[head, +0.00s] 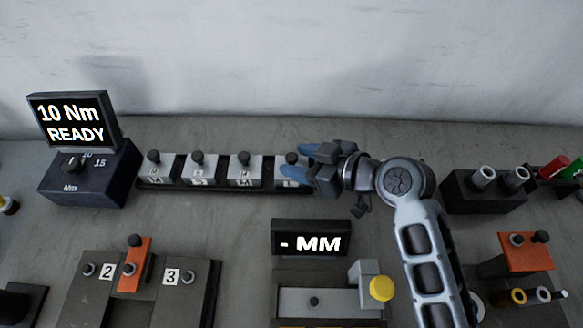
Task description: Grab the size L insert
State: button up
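A row of grey insert blocks with black knobs stands on a dark rail (225,188) in the middle of the bench. The left block (157,170), the second block (198,172) and the third block (243,173) show in full, with small labels too blurred to read surely. The rightmost block (284,180) is partly hidden by my gripper, and its label is covered, so I cannot tell which is size L. My gripper (292,160) points left at the rightmost block, its blue fingertips apart with that block's knob showing between them. I cannot see contact.
A torque unit with a screen (73,120) reading "10 Nm READY" stands left. In front are a numbered fixture (195,300), a "- MM" display (311,239) and a grey gauge with a yellow knob (381,289). A black holder (485,195) with grey sleeves stands right.

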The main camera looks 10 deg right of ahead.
grip_shut()
dwell(0.3)
jog(key=shift+r, duration=0.15)
dwell(0.3)
